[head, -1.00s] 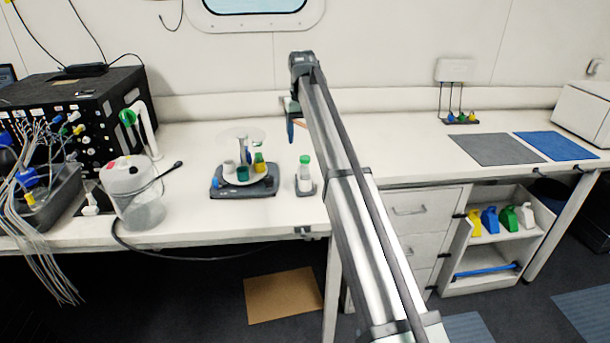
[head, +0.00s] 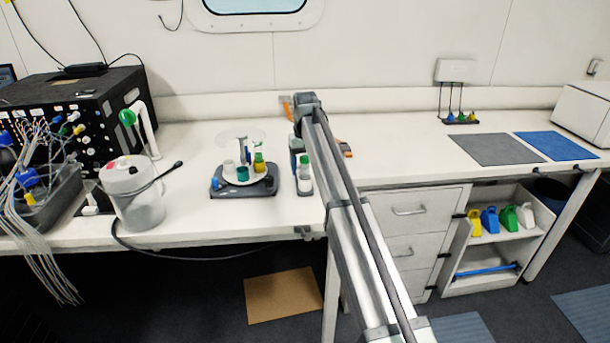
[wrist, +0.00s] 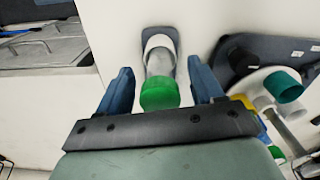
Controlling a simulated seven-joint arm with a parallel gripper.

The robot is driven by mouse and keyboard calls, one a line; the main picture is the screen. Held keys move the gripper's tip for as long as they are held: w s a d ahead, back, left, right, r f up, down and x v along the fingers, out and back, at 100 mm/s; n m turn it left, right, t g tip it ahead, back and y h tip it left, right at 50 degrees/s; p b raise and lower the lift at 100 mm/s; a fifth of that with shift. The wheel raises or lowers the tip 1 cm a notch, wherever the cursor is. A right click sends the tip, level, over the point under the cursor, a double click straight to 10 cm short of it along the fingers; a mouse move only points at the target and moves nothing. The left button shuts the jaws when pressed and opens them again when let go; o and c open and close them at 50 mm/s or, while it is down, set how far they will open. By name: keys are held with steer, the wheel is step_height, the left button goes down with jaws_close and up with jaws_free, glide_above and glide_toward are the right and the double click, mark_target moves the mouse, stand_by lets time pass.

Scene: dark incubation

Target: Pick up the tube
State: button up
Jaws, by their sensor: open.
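The tube (head: 305,184) is pale with a green cap and stands upright in a small dark holder on the bench, at the middle of the head view. In the wrist view its green cap (wrist: 159,95) lies between my two blue fingers, with the pale body leading up to the holder (wrist: 160,32). My gripper (wrist: 160,72) is open, with a gap visible between the cap and each finger. In the head view my gripper (head: 297,150) is at the tube's upper left, and my arm covers part of that area.
A dark-based device (head: 230,190) with a round tray of small coloured containers stands close left of the tube. A white canister (head: 135,205) with a hose is farther left. Grey and blue mats (head: 497,149) lie at right. The bench front between device and canister is clear.

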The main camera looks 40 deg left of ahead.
steer(key=shift+f, duration=0.1)
steer(key=shift+c, duration=0.3)
steer(key=c, duration=1.1)
steer(key=shift+o, duration=0.2)
